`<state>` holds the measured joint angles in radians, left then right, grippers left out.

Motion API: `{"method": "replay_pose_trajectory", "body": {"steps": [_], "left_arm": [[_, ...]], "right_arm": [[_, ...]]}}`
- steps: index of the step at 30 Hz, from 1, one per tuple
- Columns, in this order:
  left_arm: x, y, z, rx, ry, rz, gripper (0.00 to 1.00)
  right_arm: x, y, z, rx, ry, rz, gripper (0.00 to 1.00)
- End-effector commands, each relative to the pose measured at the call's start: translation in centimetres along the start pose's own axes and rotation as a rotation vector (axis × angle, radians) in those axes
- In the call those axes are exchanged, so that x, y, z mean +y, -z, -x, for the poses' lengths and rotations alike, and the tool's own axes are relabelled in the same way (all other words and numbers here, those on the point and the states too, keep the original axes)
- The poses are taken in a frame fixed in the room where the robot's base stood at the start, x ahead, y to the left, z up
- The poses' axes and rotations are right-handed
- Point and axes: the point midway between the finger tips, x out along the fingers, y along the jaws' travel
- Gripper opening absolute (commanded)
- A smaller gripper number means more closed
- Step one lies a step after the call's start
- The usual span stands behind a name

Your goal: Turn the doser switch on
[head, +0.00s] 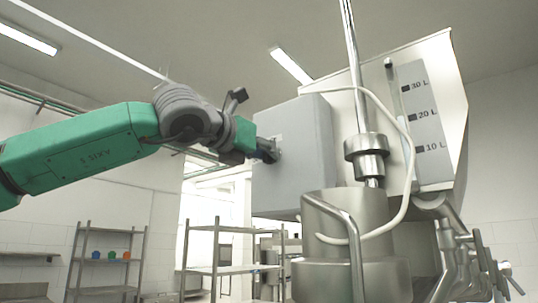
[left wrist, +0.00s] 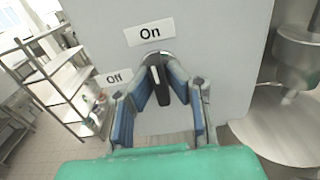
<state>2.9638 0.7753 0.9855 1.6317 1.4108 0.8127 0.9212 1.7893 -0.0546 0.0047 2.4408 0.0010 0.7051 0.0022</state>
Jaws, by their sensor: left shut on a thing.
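The grey doser box (head: 292,160) hangs at the middle of the head view. My left gripper (head: 268,151) reaches its left side from the left. In the left wrist view, the black doser switch (left wrist: 158,84) stands close to upright on the grey panel, its upper end near the "On" label (left wrist: 149,32). The "Off" label (left wrist: 114,77) is lower left. The blue-padded fingers of my left gripper (left wrist: 161,72) are closed around the switch, one on each side. My right gripper is in neither view.
Right of the box stand a steel filler column (head: 345,250) and a hopper (head: 440,75) with litre marks. A white cable (head: 405,185) loops beside the box. Metal shelves (head: 235,268) stand behind. Open air lies left of the box.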

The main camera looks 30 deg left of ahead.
Motion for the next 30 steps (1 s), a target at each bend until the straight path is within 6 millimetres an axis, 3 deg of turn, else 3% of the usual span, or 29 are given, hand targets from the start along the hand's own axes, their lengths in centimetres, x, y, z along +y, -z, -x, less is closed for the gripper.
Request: {"method": "replay_pose_trajectory", "body": {"steps": [3, 4, 5, 17, 20, 30], "left_arm": [[0.0, 0.6, -0.2, 0.013, -0.001, -0.003, 0.0], [0.0, 0.6, -0.2, 0.013, -0.001, -0.003, 0.2], [0.0, 0.6, -0.2, 0.012, -0.001, -0.003, 0.3], [0.0, 0.2, 0.4, 0.004, 0.001, 0.001, 0.31], [-0.1, 0.2, 1.7, 0.004, 0.003, 0.002, 0.31], [0.2, 0.3, 8.7, 0.005, 0.001, 0.002, 0.31]], "right_arm": [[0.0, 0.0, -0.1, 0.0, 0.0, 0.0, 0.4], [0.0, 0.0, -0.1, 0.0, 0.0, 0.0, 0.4], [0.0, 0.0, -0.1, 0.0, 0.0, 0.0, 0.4], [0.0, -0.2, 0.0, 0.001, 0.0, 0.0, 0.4], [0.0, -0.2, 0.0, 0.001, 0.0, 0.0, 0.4], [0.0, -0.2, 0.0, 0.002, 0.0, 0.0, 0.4]]}}
